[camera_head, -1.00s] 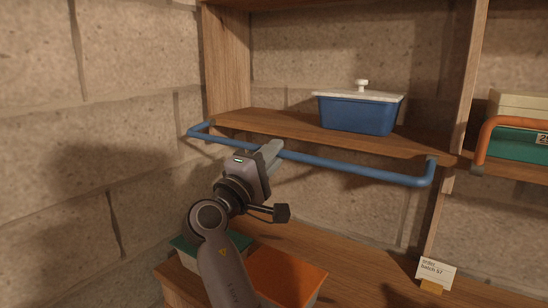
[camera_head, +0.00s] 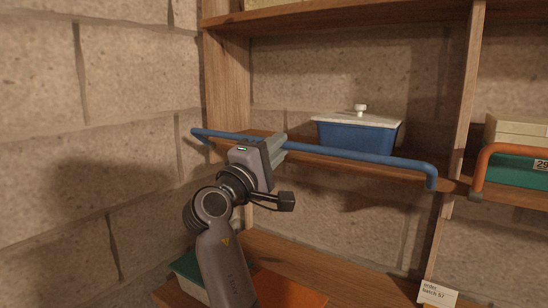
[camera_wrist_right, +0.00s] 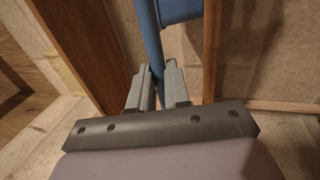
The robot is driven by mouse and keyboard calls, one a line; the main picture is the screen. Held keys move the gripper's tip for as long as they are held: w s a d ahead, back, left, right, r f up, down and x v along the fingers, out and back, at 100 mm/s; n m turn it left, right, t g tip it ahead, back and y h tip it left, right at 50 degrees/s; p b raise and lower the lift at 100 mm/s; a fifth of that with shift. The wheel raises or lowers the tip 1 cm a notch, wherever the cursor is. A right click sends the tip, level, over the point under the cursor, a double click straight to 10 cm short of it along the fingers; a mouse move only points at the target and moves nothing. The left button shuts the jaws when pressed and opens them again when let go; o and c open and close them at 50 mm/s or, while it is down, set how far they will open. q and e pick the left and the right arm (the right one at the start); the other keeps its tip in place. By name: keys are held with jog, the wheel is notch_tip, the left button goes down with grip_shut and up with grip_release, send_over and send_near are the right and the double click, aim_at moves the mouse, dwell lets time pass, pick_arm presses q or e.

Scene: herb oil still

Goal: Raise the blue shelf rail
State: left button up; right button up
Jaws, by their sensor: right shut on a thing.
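The blue shelf rail (camera_head: 355,156) runs across the front of the middle shelf, with its right end bent down by the shelf's right post. Its long bar now crosses in front of the lower part of the blue box on that shelf. My right gripper (camera_head: 277,146) is shut on the rail, left of its middle. In the right wrist view the rail (camera_wrist_right: 150,35) passes between the two fingers (camera_wrist_right: 159,88). My left gripper is not in view.
A blue box (camera_head: 355,134) with a white lid stands on the middle shelf (camera_head: 310,157) behind the rail. An orange rail (camera_head: 484,165) and a green box (camera_head: 515,168) are to the right. A card (camera_head: 438,293) and an orange-topped box (camera_head: 290,290) are below.

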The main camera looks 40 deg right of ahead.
jog(key=shift+w+d+r, duration=0.15)
jog(key=shift+d+r, duration=0.45)
jog(key=shift+r, duration=0.2)
jog(key=shift+w+d+r, duration=0.1)
jog(key=shift+d+r, duration=0.45)
jog(key=shift+r, duration=0.2)
jog(key=shift+o, duration=0.2)
jog(key=shift+w+d+r, duration=0.15)
jog(key=shift+d+r, duration=0.2)
jog(key=shift+d, duration=0.15)
jog(key=shift+o, duration=0.6)
jog(key=shift+w+d+r, duration=0.1)
jog(key=shift+d+r, duration=0.2)
jog(key=o, duration=0.3)
jog(key=shift+x, duration=0.95)
jog(key=shift+w+d+r, duration=0.15)
jog(key=shift+d, duration=0.55)
jog(key=shift+d+r, duration=0.1)
jog(key=shift+d, duration=0.2)
jog(key=o, duration=0.5)
jog(key=shift+d, duration=0.1)
jog(key=shift+o, duration=0.2)
